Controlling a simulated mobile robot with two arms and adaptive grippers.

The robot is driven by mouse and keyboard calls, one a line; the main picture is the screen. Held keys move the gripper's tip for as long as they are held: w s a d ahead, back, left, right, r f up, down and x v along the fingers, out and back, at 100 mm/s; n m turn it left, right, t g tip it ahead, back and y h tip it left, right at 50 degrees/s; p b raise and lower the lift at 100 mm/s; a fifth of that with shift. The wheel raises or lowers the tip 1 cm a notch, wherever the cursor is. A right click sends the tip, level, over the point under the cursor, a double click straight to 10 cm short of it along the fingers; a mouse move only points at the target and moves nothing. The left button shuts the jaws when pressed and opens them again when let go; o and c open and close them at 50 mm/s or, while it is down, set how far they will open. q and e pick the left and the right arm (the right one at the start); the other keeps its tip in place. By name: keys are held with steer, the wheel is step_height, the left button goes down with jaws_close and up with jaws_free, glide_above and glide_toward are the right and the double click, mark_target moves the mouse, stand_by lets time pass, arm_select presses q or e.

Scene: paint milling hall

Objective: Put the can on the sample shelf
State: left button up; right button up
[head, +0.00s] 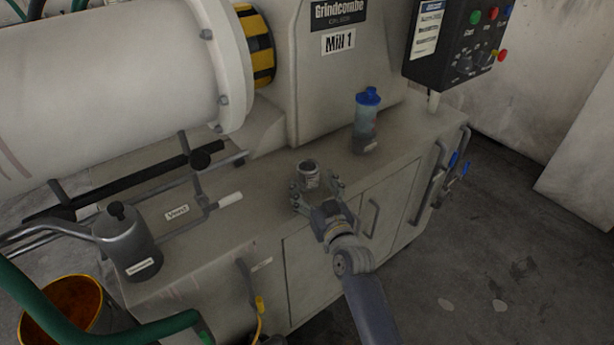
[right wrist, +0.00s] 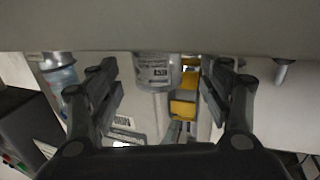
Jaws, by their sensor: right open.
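The can (head: 309,167), a small open grey metal tin with a pale label, stands upright on the mill's bench top. My right gripper (head: 317,188) is open, with a finger on either side of the can's near side. In the right wrist view the can (right wrist: 153,72) shows between the spread fingers (right wrist: 162,85), closer to the left one. I cannot tell whether either finger touches it. I see no sample shelf that I can make out in either view. My left gripper is not in view.
A blue-lidded bottle (head: 366,124) stands right of the can. A grey labelled canister (head: 127,245) stands at the bench's left end, near a green hose (head: 60,318) and an orange bucket (head: 62,310). A control box (head: 455,45) overhangs the right end.

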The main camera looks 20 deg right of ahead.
mark_target(312, 180)
steer(key=shift+w+r, duration=0.15)
steer(key=shift+w, duration=0.05)
steer(key=shift+w+r, duration=0.1)
steer(key=shift+w, duration=0.3)
steer(key=w, duration=0.3)
steer(key=shift+w+f, duration=0.2)
steer(key=shift+w, duration=0.35)
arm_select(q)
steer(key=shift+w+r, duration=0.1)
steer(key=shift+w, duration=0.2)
arm_select(e)
steer(key=shift+c, duration=0.2)
steer(key=c, duration=1.2)
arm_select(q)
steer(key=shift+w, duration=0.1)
arm_select(e)
steer(key=shift+r, duration=0.1)
